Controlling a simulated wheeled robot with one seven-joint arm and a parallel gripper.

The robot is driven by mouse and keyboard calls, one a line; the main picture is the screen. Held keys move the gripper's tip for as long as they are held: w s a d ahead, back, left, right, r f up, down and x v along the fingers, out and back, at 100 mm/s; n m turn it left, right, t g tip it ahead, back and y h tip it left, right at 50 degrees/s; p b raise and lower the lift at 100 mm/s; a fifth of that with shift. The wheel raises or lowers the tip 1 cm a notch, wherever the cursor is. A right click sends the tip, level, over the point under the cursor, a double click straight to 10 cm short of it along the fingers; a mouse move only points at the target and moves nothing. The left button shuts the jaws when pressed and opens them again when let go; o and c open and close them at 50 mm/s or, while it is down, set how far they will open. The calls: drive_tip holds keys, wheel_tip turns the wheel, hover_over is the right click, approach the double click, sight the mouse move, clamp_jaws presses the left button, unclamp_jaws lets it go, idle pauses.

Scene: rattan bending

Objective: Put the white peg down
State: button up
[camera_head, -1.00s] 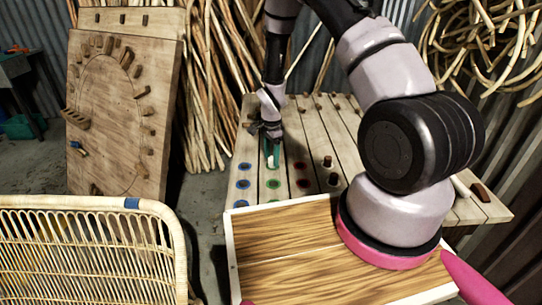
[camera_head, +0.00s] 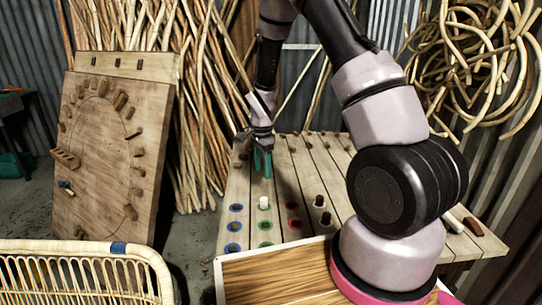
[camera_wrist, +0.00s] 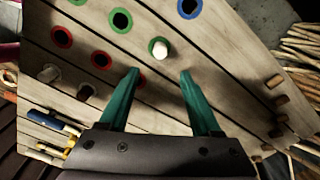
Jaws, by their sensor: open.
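The white peg (camera_head: 264,203) stands upright at the farthest green-ringed hole of the slatted bench (camera_head: 234,190). In the wrist view the white peg (camera_wrist: 161,50) rises from a green ring, just beyond my fingertips. My gripper (camera_head: 262,172) is above and behind the peg in the head view, apart from it. In the wrist view its green fingers (camera_wrist: 160,74) are spread with nothing between them. The peg's lower end is hidden in the hole.
Blue rings (camera_head: 236,208) lie left of the peg and red rings (camera_head: 292,208) right of it. Brown pegs (camera_head: 319,201) stand farther right. A wooden tray (camera_head: 275,278) and a rattan panel (camera_head: 80,275) are in front. A pegged board (camera_head: 105,150) leans at left.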

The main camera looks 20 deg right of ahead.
drive_tip(key=s+d+r+n+t, duration=0.1)
drive_tip(key=s+r, duration=0.1)
drive_tip(key=r, duration=0.6)
drive_tip(key=s+d+r+n+t+y, duration=0.1)
drive_tip(key=s+r+n, duration=0.15)
drive_tip(key=r, duration=0.65)
drive_tip(key=s+d+r+n+t, duration=0.1)
drive_tip(key=s+d+r, duration=0.15)
drive_tip(key=r, duration=0.55)
drive_tip(key=s+r+n+t, duration=0.2)
drive_tip(key=s+r, duration=0.4)
drive_tip(key=s, duration=0.3)
drive_tip(key=s+d+r+n+t+y, duration=0.1)
drive_tip(key=s+r+n+t, duration=0.1)
drive_tip(key=s+r, duration=0.4)
drive_tip(key=s+n, duration=0.1)
drive_tip(key=s, duration=0.2)
drive_tip(key=shift+d+r+n, duration=0.15)
drive_tip(key=shift+d+n, duration=0.15)
drive_tip(key=shift+n, duration=0.05)
